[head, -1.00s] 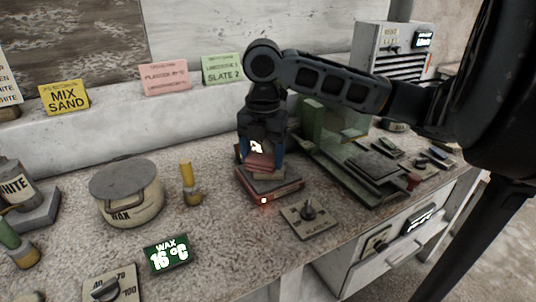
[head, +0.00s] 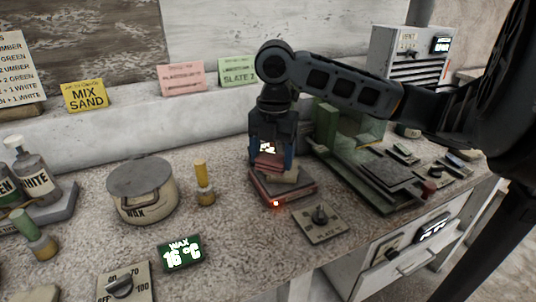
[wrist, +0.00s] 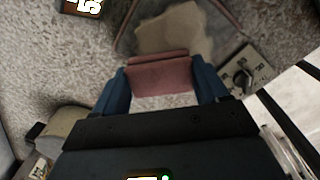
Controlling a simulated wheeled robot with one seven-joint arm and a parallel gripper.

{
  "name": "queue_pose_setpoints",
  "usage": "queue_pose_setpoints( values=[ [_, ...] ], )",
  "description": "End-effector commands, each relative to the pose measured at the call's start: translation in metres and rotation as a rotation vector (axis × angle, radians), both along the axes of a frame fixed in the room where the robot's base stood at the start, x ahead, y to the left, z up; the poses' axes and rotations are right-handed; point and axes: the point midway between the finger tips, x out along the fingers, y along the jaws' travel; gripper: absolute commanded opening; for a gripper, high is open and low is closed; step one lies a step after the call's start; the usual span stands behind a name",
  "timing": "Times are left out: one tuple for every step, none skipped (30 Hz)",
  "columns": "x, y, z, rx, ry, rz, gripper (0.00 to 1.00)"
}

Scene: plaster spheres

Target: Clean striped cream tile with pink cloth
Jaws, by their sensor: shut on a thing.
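My gripper (head: 271,162) has blue fingers and is shut on the folded pink cloth (head: 268,163). The cloth also shows between the fingertips in the wrist view (wrist: 158,76). A cream tile (head: 290,175) lies just under the cloth, on a dark, red-edged plate (head: 299,192). The tile also shows as a tan patch beyond the cloth in the wrist view (wrist: 172,30). The cloth and fingers hide part of the tile. I cannot make out its stripes, nor whether the cloth touches it.
A knob panel (head: 320,222) sits in front of the plate, and a green-framed device (head: 370,175) stands to the right. A wax pot (head: 143,190), a yellow-handled tool (head: 203,184) and a wax display (head: 181,252) stand to the left. The counter between them is bare.

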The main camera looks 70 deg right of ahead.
Motion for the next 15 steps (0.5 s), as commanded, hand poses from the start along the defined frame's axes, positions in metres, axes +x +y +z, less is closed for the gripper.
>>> queue_pose_setpoints(
  values=[
    [-0.0038, 0.0003, 0.0041, 0.000, -0.001, -0.001, 0.45],
    [-0.0056, 0.0005, 0.0053, 0.000, -0.001, 0.000, 0.45],
    [-0.0076, 0.0006, 0.0064, 0.000, -0.001, -0.001, 0.45],
    [-0.0085, 0.0007, 0.0068, 0.000, -0.001, 0.000, 0.45],
    [-0.0091, 0.0009, 0.0070, 0.000, -0.001, 0.000, 0.45],
    [-0.0094, 0.0009, 0.0070, 0.000, -0.001, 0.000, 0.45],
    [-0.0094, 0.0010, 0.0068, 0.000, -0.001, 0.001, 0.45],
    [-0.0093, 0.0010, 0.0067, 0.000, 0.000, 0.001, 0.45],
    [-0.0093, 0.0010, 0.0067, 0.000, 0.000, 0.001, 0.45],
    [-0.0093, 0.0009, 0.0067, -0.001, 0.000, 0.001, 0.45],
    [-0.0093, 0.0009, 0.0067, -0.001, 0.000, 0.001, 0.45],
    [-0.0092, 0.0008, 0.0067, -0.001, 0.000, 0.001, 0.45],
    [-0.0092, 0.0005, 0.0067, -0.001, 0.000, 0.001, 0.45],
    [-0.0091, -0.0001, 0.0065, -0.001, 0.000, 0.001, 0.45],
    [-0.0089, -0.0012, 0.0064, -0.001, 0.000, 0.000, 0.45]
  ],
)
